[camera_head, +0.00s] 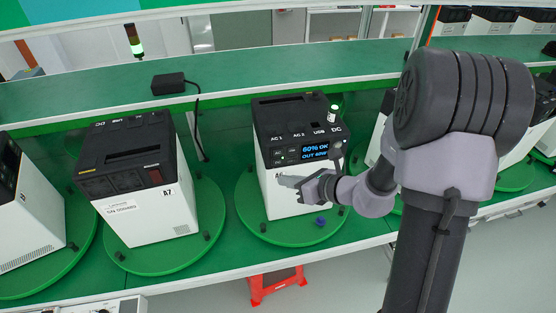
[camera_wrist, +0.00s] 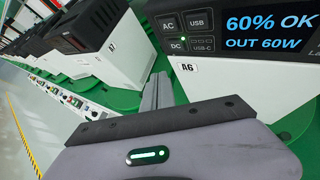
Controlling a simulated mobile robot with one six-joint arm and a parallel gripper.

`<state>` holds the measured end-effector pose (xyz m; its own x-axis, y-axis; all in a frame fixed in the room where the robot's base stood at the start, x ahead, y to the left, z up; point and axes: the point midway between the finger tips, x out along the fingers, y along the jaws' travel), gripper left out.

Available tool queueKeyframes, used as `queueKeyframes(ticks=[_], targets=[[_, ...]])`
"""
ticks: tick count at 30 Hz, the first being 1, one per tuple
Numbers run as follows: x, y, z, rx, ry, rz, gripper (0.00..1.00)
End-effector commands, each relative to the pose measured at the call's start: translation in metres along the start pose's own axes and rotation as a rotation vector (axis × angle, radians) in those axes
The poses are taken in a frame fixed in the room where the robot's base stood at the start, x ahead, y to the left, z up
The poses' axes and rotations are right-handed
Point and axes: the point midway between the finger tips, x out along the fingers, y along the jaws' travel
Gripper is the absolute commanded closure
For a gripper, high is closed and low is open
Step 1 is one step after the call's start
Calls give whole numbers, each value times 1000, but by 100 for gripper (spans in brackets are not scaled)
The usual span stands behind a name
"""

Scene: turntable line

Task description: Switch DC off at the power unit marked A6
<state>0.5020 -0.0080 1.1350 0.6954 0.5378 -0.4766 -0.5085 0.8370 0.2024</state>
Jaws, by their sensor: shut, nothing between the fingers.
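The power unit marked A6 (camera_head: 292,205) stands on a green turntable, a white box with a black top and its front panel towards me. Its display (camera_wrist: 265,32) reads "60% OK" and "OUT 60W". Left of the display are the AC, USB, DC and USB-C buttons. The DC button (camera_wrist: 177,45) has a green light beside it. The A6 label (camera_wrist: 186,67) is below; my gripper partly covers it in the head view. My gripper (camera_head: 284,181) is shut and empty, in front of the panel's lower left. In the wrist view its fingertips (camera_wrist: 158,80) appear left of and below the DC button; contact cannot be told.
Unit A7 (camera_head: 150,215) stands on its own turntable (camera_head: 210,215) to the left, turned differently. A green shelf (camera_head: 240,72) runs behind, with a black adapter (camera_head: 168,84) and hanging cable. A red stool (camera_head: 277,283) is on the floor below. More units stand at both sides.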

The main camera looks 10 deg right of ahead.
Motion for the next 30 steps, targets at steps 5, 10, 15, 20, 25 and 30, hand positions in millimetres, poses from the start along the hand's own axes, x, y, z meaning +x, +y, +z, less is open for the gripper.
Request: queueKeyframes(ticks=[5, 10, 15, 20, 25, 30], targets=[[16, -11, 12, -2, 0, 1, 100], [24, -17, 17, -2, 0, 1, 100], [25, -18, 18, -1, 0, 1, 100], [25, -18, 18, -1, 0, 1, 100], [25, -18, 18, -1, 0, 1, 100], [25, -18, 18, -1, 0, 1, 100]])
